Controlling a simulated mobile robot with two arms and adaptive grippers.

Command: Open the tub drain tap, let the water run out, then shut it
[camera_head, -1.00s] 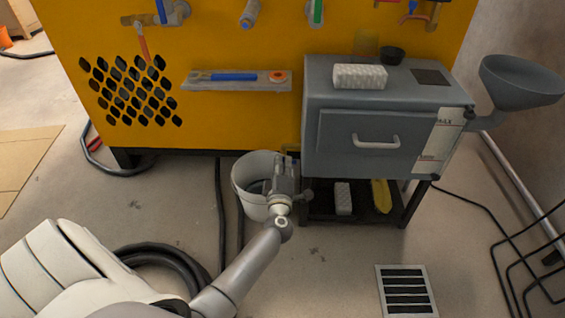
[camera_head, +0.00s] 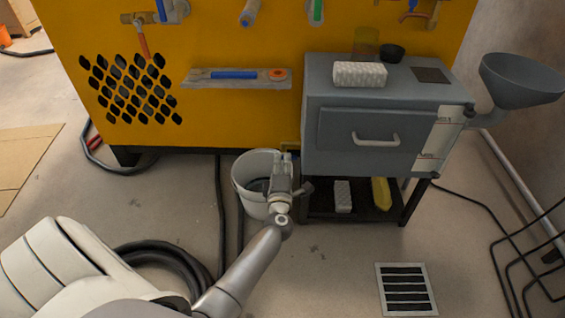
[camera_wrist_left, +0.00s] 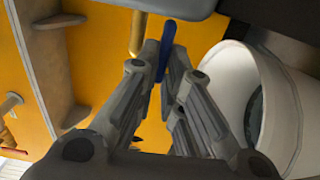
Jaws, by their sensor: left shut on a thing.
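The grey tub (camera_head: 340,152) with a front handle stands on a dark stand against the yellow machine. In the left wrist view, a brass tap pipe (camera_wrist_left: 137,35) comes down under the grey tub with a blue lever (camera_wrist_left: 166,48) beside it. My left gripper (camera_head: 286,156) is shut on the blue lever, which sits between its fingertips in the left wrist view (camera_wrist_left: 164,72). A white bucket (camera_head: 243,190) stands below and beside the gripper; it also shows in the left wrist view (camera_wrist_left: 225,72). The gripper hides the tap in the head view. My right gripper is out of view.
A grey funnel (camera_head: 520,82) juts from the tub's right side. A white block (camera_head: 360,76) and a dark cup (camera_head: 391,54) sit on top. A coiled black hose (camera_head: 160,262) and a floor grate (camera_head: 406,290) lie on the floor.

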